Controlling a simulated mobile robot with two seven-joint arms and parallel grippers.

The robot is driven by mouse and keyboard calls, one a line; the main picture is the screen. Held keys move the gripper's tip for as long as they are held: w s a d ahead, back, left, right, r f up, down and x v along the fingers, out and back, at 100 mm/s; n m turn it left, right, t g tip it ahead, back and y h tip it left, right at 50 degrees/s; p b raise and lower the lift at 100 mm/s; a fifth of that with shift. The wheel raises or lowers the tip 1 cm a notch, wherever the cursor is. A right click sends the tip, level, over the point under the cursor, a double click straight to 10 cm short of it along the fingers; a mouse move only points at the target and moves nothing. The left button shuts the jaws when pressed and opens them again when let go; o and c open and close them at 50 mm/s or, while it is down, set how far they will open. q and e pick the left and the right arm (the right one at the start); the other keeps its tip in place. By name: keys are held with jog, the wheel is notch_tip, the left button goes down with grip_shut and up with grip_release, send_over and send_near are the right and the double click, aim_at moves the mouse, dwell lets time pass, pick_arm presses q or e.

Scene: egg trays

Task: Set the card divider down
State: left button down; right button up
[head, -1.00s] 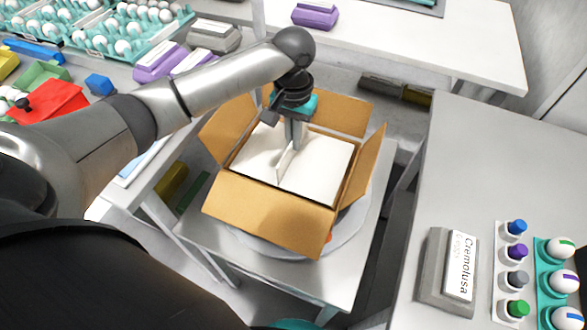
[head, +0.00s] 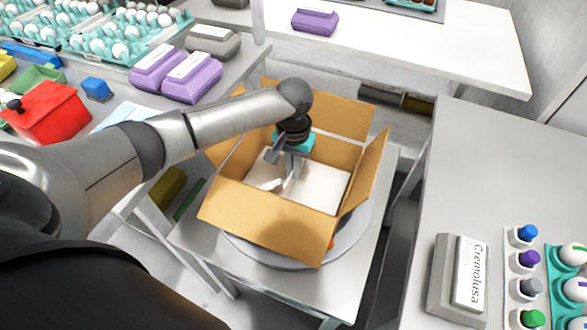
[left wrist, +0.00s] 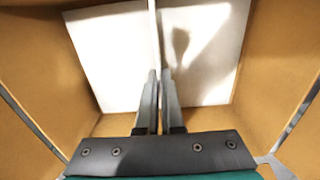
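The card divider (head: 325,188) is a white flat sheet with an upright fin in its middle. It lies level inside the open cardboard box (head: 262,212), below the rim; whether it touches anything beneath is hidden. My left gripper (head: 290,180) reaches down into the box and is shut on the fin. In the left wrist view the fingertips (left wrist: 159,76) close on the fin, with the white sheet (left wrist: 105,50) spread on both sides and brown box walls around it. My right gripper is not in view.
The box stands with raised flaps on a round grey plate (head: 350,238) on a small table. Egg trays (head: 120,45), purple cartons (head: 190,80) and a red box (head: 45,115) are at left. A grey carton (head: 458,275) and coloured stamps (head: 525,260) are on the right table.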

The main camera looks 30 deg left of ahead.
pick_arm(q)
jog(key=c, duration=1.1)
grip_release()
jog(key=shift+f, duration=0.15)
jog(key=shift+o, duration=0.2)
notch_tip(320, 180, up, 12)
jog(key=p, duration=0.3)
jog(key=shift+r+p, duration=0.2)
jog(key=shift+p, duration=0.1)
